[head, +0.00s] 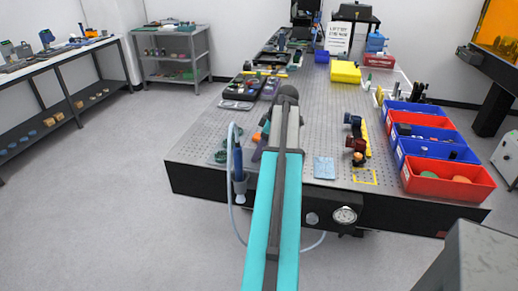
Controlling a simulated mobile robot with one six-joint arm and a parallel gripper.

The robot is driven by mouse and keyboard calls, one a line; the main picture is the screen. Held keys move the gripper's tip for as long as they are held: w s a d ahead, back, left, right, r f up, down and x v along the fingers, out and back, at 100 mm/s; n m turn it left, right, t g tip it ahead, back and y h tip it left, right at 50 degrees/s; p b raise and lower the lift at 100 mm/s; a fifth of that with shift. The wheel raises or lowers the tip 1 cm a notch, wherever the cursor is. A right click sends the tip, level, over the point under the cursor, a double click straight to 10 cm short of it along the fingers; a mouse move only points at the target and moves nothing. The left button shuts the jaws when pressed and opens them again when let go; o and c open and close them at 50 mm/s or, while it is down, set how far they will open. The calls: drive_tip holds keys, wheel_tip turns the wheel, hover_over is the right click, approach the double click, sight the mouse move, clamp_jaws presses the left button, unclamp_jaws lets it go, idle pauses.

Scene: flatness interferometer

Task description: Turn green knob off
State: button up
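I cannot make out a green knob for certain. A small dark green item (220,155) lies at the front left of the perforated optical table (205,125); its shape is too small to tell. A dark round knob (312,218) and a round dial gauge (345,215) are on the black front side of the table. My arm reaches up the middle of the picture over the table. Its far end, with my gripper, is mostly hidden behind my own arm link, and I cannot see its fingertips.
A blue tool (239,165) with a pale hose stands at the front edge, left of my arm. A light blue pad (324,168) and a dark red-and-blue fixture (356,140) are right of it. Red and blue bins (447,187) line the right edge. The floor at left is clear.

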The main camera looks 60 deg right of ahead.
drive_tip(key=shift+c, duration=0.3)
drive_tip(key=c, duration=1)
drive_tip(key=shift+m, duration=0.3)
drive_tip(key=m, duration=0.1)
drive_tip(key=m+h, duration=0.1)
drive_tip(key=m, duration=0.1)
drive_tip(key=shift+a+h, duration=0.2)
drive_tip(key=shift+h, duration=0.1)
drive_tip(key=m+h, duration=0.1)
drive_tip(key=m, duration=0.4)
drive_tip(key=shift+a+h, duration=0.15)
drive_tip(key=shift+h, duration=0.25)
drive_tip(key=m, duration=0.2)
drive_tip(key=m+g+h+p, duration=0.1)
drive_tip(key=m, duration=0.2)
drive_tip(key=shift+w+g+h, duration=0.15)
drive_tip(key=shift+g+h, duration=0.15)
drive_tip(key=shift+w+a+m+g+h+p, duration=0.1)
drive_tip(key=shift+m+g+h+p, duration=0.2)
drive_tip(key=shift+m, duration=0.75)
drive_tip(key=shift+m+g+h+p, duration=0.1)
drive_tip(key=shift+m+g, duration=0.3)
drive_tip(key=shift+m, duration=0.65)
